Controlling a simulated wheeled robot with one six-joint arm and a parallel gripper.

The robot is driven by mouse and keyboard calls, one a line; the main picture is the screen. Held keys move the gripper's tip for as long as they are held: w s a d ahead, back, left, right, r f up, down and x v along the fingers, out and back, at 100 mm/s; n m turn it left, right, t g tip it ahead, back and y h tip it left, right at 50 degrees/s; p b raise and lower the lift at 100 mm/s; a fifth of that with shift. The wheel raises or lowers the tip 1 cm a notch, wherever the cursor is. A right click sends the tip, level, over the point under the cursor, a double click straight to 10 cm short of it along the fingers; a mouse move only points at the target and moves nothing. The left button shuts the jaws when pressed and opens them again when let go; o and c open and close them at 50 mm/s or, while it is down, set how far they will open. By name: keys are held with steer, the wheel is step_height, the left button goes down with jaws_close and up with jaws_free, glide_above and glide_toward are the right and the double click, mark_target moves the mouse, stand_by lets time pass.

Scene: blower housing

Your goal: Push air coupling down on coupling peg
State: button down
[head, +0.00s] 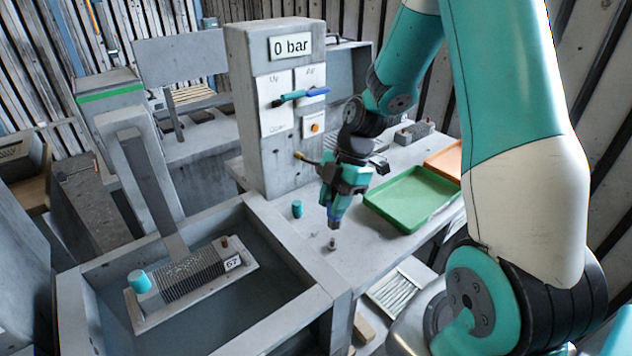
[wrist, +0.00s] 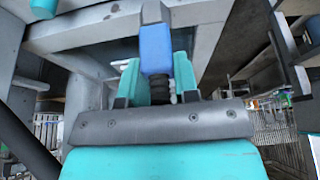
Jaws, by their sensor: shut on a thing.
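My gripper (head: 337,208) is pointed down above the grey table top, in front of the panel. It is shut on the blue air coupling (head: 334,224), whose dark lower end shows just below the fingers. In the wrist view the blue coupling (wrist: 156,48) stands between the teal fingers of my gripper (wrist: 157,80), with a grey end and a dark ribbed part beside it. The small dark coupling peg (head: 332,244) stands on the table just below the coupling. A small gap seems to separate them in the head view. The peg is not clear in the wrist view.
A teal cylinder (head: 297,209) stands on the table left of my gripper. A green tray (head: 400,224) lies to the right, an orange tray (head: 443,160) behind it. The panel (head: 262,60) reads 0 bar. A basin (head: 310,309) holds a finned block (head: 190,276) at front left.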

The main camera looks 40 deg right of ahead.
steer(key=shift+w+a+f, duration=0.15)
steer(key=shift+w, duration=0.3)
steer(key=shift+d+f+b, duration=0.2)
steer(key=shift+f+b, duration=0.55)
steer(key=shift+f, duration=0.05)
steer(key=shift+s+f+b, duration=0.1)
steer(key=shift+f+b, duration=0.65)
steer(key=shift+f, duration=0.3)
steer(key=shift+d, duration=0.1)
steer(key=shift+f, duration=0.15)
steer(key=shift+f+b, duration=0.5)
steer(key=shift+b, duration=0.15)
steer(key=shift+f, duration=0.1)
steer(key=shift+f+b, duration=0.45)
steer(key=shift+b, duration=0.05)
